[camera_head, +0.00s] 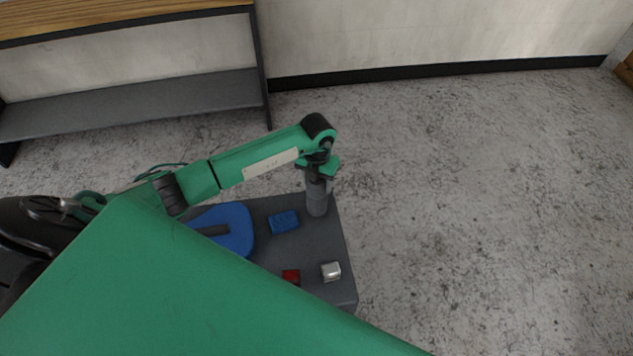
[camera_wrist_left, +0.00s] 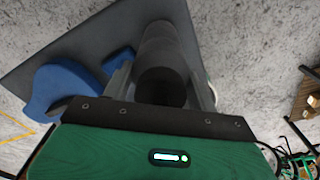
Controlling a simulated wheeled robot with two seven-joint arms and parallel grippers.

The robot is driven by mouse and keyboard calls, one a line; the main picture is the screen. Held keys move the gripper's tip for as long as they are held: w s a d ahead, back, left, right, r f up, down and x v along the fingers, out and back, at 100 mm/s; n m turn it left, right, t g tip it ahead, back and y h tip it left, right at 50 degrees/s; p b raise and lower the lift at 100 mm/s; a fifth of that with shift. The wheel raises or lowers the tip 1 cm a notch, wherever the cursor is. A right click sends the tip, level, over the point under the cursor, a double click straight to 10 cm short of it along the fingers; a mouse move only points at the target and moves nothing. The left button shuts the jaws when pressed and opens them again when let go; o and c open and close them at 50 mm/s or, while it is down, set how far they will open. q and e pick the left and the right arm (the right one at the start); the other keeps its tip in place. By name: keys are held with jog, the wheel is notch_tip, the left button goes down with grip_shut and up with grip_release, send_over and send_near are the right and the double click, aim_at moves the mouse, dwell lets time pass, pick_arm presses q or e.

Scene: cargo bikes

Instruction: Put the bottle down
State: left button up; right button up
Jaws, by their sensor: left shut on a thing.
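The bottle (camera_head: 317,203) is a plain grey cylinder, roughly upright, at the far right corner of a dark grey platform (camera_head: 318,242). My left gripper (camera_head: 318,175) comes from above and is shut around the bottle's upper part. In the left wrist view the bottle (camera_wrist_left: 165,60) sits between the two fingers (camera_wrist_left: 162,88), with its dark top facing the camera. I cannot tell whether its base touches the platform. My right gripper is not in view.
On the platform are a blue block (camera_head: 284,221), a large blue piece with a slot (camera_head: 236,240), a red block (camera_head: 291,274) and a small silver block (camera_head: 331,271). A shelved table (camera_head: 130,105) stands at the upper left. Floor to the right is clear.

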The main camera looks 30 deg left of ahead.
pick_arm(q)
jog(key=shift+f, duration=0.8)
jog(key=o, duration=1.3)
jog(key=shift+c, duration=0.2)
notch_tip(320, 180, up, 12)
jog(key=shift+w+r+b, duration=0.15)
jog(key=shift+b, duration=0.8)
